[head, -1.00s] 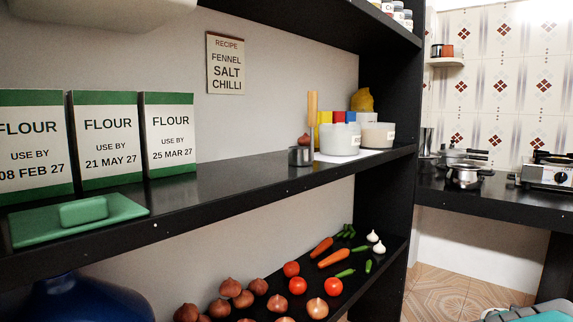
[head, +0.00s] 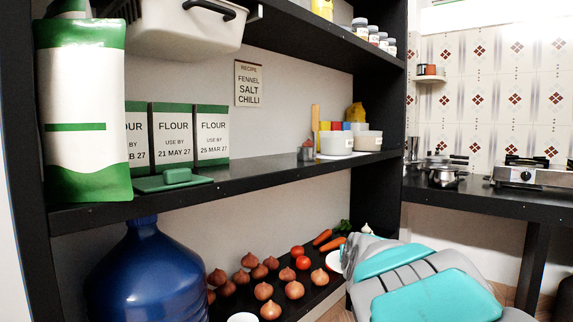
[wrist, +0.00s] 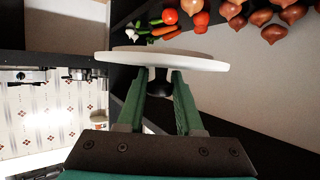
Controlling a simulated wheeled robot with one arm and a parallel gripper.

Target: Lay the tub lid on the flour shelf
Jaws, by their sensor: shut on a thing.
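My gripper (wrist: 158,95) is shut on the dark knob of a white round lid (wrist: 160,60), seen nearly edge-on in the wrist view. In the head view a white disc (head: 334,261), apparently this lid, shows partly at the left end of my arm, in front of the lower shelf. The flour shelf (head: 255,172) is the black middle shelf. Flour packs (head: 173,135) stand at its left, with a green slab-like lid with a block handle (head: 172,181) lying in front. My gripper's fingers are hidden in the head view.
A large flour bag (head: 85,110) stands at the shelf's left end. Bare shelf lies between. Below are onions (head: 263,291), tomatoes (head: 302,263) and a blue water bottle (head: 145,275).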

